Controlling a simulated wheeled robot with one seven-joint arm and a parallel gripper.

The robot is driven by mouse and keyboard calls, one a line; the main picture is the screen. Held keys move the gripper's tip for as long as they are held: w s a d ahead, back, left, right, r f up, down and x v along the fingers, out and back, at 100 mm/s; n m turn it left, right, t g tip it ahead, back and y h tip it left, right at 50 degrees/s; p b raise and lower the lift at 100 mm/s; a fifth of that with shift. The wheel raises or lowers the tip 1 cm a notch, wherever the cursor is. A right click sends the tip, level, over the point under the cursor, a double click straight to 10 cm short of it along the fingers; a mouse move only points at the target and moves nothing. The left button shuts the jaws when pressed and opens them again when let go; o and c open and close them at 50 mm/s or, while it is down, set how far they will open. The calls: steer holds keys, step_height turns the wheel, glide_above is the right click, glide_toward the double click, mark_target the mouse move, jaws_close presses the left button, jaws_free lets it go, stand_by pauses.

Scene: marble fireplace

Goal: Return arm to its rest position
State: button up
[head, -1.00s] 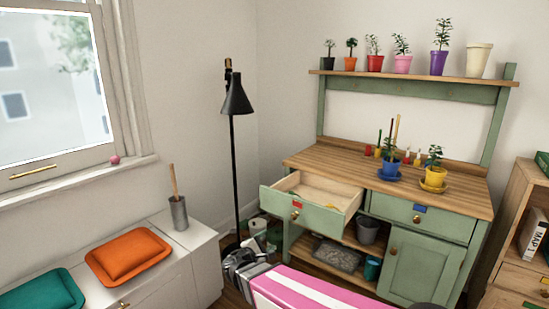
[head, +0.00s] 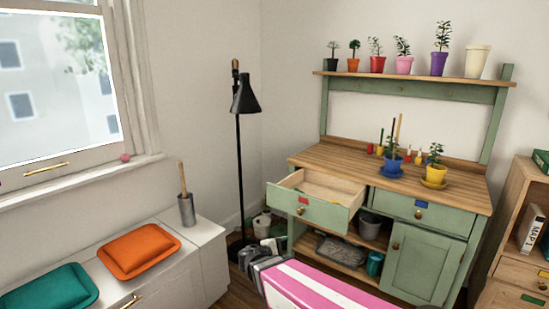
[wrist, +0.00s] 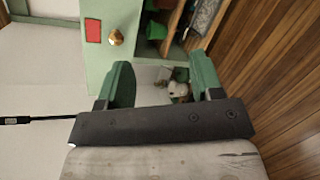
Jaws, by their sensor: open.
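My gripper (wrist: 162,85) is open and empty in the wrist view, its two green fingers apart with nothing between them but the floor area behind. In the head view my pink and white arm is at the bottom centre, with the grey gripper end (head: 252,262) low in front of the bench's left side. The green potting bench (head: 430,265) stands at the right. Its left drawer (head: 318,212) is pulled open, and the drawer front with a red label (wrist: 92,31) and brass knob shows at the top of the wrist view.
A black floor lamp (head: 239,160) stands left of the bench. A white low cabinet (head: 200,250) with orange (head: 139,251) and teal (head: 48,290) cushions is at the left. A wooden shelf unit (head: 510,245) is at the right. Potted plants stand on the bench top.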

steer(key=s+d+f+m+g+y, duration=0.2)
steer(key=s+d+m+g+y, duration=0.1)
steer(key=d+m+g+y, duration=0.2)
steer(key=s+d+f+m+g+y, duration=0.3)
steer(key=d+m+g+y, duration=0.2)
steer(key=d+m, duration=0.4)
steer(key=shift+s+d+f+y, duration=0.15)
steer(key=shift+d+y, duration=0.45)
